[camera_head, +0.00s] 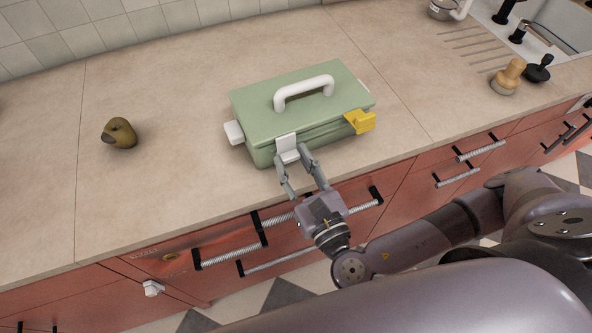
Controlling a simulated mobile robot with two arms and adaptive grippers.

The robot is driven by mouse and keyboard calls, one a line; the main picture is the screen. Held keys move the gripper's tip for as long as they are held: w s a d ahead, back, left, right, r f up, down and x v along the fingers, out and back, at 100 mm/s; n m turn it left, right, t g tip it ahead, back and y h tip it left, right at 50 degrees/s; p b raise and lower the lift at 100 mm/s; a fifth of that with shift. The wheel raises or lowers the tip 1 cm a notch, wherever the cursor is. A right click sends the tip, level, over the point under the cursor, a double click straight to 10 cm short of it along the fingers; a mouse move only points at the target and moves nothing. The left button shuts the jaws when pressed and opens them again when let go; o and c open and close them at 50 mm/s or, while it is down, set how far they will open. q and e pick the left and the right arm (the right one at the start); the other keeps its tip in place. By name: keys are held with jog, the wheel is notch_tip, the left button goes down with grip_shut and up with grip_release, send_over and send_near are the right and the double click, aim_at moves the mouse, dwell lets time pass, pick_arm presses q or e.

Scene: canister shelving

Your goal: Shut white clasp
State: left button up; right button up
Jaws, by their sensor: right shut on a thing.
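A green case (300,105) with a white handle (304,90) on its lid stands on the counter. A white clasp (287,143) sits on its front side, left of a yellow clasp (360,121) near the front right corner. The yellow clasp sticks outward. My right gripper (291,160) reaches up from the front edge of the counter. Its fingers are on either side of the white clasp's lower part and are shut on it. The fingertips partly hide the clasp's lower end. My left gripper is not in view.
A white piece (234,131) sticks out from the case's left side. A dark olive bird-like figure (120,133) stands at left. A wooden-handled brush (508,77) and a black object (538,69) are by the sink at right. The counter around the case is clear.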

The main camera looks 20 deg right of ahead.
jog(key=shift+w+f+t+b, duration=0.2)
jog(key=shift+f+t+b, duration=0.2)
jog(key=shift+t+b, duration=0.1)
jog(key=shift+w+r, duration=0.1)
jog(key=o, duration=1.2)
jog(key=shift+c, duration=0.2)
jog(key=s+d+f, duration=0.1)
jog(key=s+f, duration=0.1)
jog(key=s, duration=0.9)
jog(key=shift+s+d, duration=0.15)
jog(key=shift+s, duration=0.25)
